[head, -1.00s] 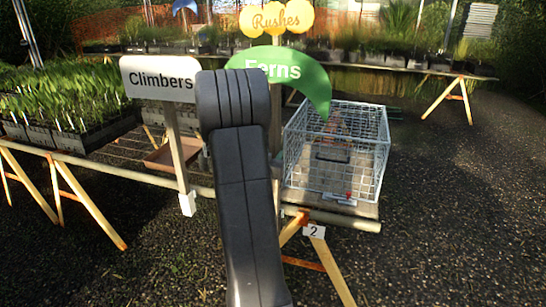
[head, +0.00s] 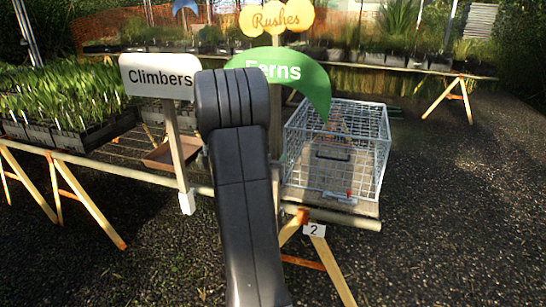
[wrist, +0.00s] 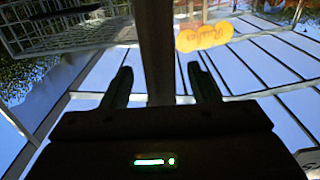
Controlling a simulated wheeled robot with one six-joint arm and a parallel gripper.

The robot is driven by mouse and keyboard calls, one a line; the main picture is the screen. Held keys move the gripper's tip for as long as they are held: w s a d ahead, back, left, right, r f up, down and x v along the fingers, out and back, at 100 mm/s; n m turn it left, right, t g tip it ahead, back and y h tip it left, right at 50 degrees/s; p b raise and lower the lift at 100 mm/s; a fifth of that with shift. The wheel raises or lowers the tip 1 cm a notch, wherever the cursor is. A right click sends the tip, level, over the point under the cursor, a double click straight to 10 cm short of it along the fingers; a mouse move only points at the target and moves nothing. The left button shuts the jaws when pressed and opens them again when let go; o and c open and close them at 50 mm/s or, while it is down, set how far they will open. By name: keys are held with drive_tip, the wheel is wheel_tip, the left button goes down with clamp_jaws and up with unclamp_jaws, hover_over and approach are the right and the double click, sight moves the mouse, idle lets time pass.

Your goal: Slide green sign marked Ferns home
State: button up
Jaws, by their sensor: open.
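The green sign (head: 318,82) marked Ferns is a curved leaf-like board in the head view; my arm covers its lower left part. Its brown post (head: 276,118) runs down just right of my arm. My gripper is hidden behind my arm in the head view. In the wrist view my gripper (wrist: 160,70) is open, and a dark upright post (wrist: 156,45), seemingly the sign's, shows between its two fingers. I cannot tell whether either finger touches the post. The sign's board is not clear in the wrist view.
A white Climbers sign (head: 158,77) stands close left of my arm. A wire cage (head: 365,150) sits on the bench end to the right, also in the wrist view (wrist: 70,32). A yellow Rushes sign (head: 276,19) stands behind. Plant trays (head: 75,137) fill the left bench. Gravel is open at right.

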drive_tip(key=b+v, duration=0.1)
drive_tip(key=v, duration=1.2)
drive_tip(key=shift+s+r, duration=0.15)
drive_tip(key=p+x, duration=0.1)
drive_tip(key=x, duration=1.2)
drive_tip(key=shift+w+d, duration=0.1)
drive_tip(key=shift+w, duration=0.2)
drive_tip(key=shift+w+r+p, duration=0.2)
drive_tip(key=shift+p, duration=0.25)
drive_tip(key=shift+s+r, duration=0.15)
drive_tip(key=shift+r, duration=0.1)
drive_tip(key=shift+f, duration=0.15)
